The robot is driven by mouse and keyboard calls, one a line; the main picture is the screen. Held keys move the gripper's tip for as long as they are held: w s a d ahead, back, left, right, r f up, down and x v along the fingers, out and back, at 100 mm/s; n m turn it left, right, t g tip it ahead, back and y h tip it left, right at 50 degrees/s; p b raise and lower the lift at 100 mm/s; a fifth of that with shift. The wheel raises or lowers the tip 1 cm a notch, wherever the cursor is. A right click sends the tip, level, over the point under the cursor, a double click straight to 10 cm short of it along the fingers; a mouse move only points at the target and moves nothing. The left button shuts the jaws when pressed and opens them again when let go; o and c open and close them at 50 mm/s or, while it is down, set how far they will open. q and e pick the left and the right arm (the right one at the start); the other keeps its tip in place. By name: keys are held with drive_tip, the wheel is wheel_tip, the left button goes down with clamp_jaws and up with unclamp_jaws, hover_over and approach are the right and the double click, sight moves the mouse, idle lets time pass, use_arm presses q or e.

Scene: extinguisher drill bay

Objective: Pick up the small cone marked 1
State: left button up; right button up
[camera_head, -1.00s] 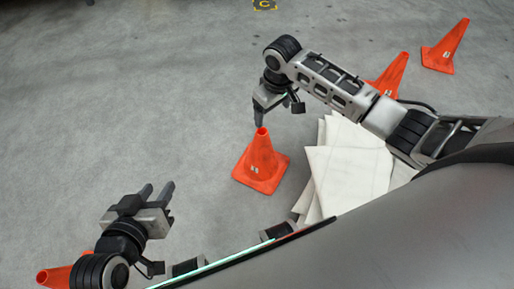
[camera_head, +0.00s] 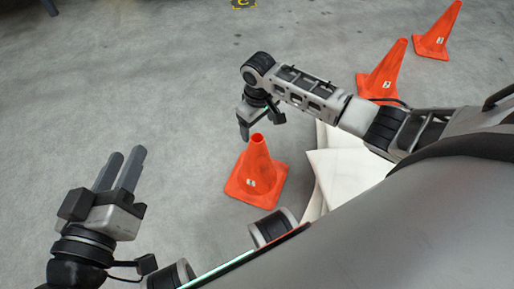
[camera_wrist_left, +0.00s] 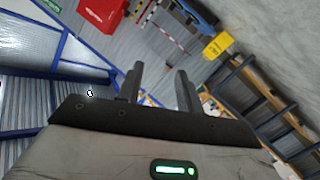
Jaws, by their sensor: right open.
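An orange cone (camera_head: 257,170) stands upright on the grey floor near the middle of the head view. It has a small white label whose number is too small to read. Two similar labelled cones stand at the upper right, a nearer one (camera_head: 383,74) and a farther one (camera_head: 437,32). My right gripper (camera_head: 248,126) is open, pointing down beside the tip of the middle cone. I cannot tell whether it touches the cone. My left gripper (camera_head: 121,168) is open and empty at the lower left, its fingers apart; they also show in the left wrist view (camera_wrist_left: 160,88).
White folded sheets (camera_head: 345,165) lie right of the middle cone, partly under my right arm. The floor left of the cone is clear. The left wrist view shows blue-framed racks (camera_wrist_left: 52,95), a red object (camera_wrist_left: 102,12) and a yellow sign (camera_wrist_left: 218,45).

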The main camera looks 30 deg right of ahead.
sight(258, 134)
wheel_tip(258, 134, down, 6)
drive_tip(key=shift+r+b, duration=0.25)
drive_tip(key=shift+b, duration=0.85)
drive_tip(key=f+b, duration=0.4)
drive_tip(key=f, duration=0.1)
drive_tip(key=shift+w, duration=0.2)
drive_tip(key=c, duration=1.4)
use_arm(q)
wheel_tip(258, 134, up, 10)
drive_tip(key=w+m+t+h, duration=0.1)
drive_tip(key=m+t+h, duration=0.4)
drive_tip(key=m, duration=0.2)
drive_tip(key=shift+w+a+f, duration=0.2)
drive_tip(key=shift+w+a, duration=0.1)
drive_tip(key=shift+w, duration=0.1)
use_arm(e)
drive_tip(key=shift+r, duration=0.1)
drive_tip(key=shift+c, duration=0.4)
use_arm(q)
drive_tip(key=shift+r, duration=0.1)
use_arm(e)
drive_tip(key=shift+r, duration=0.1)
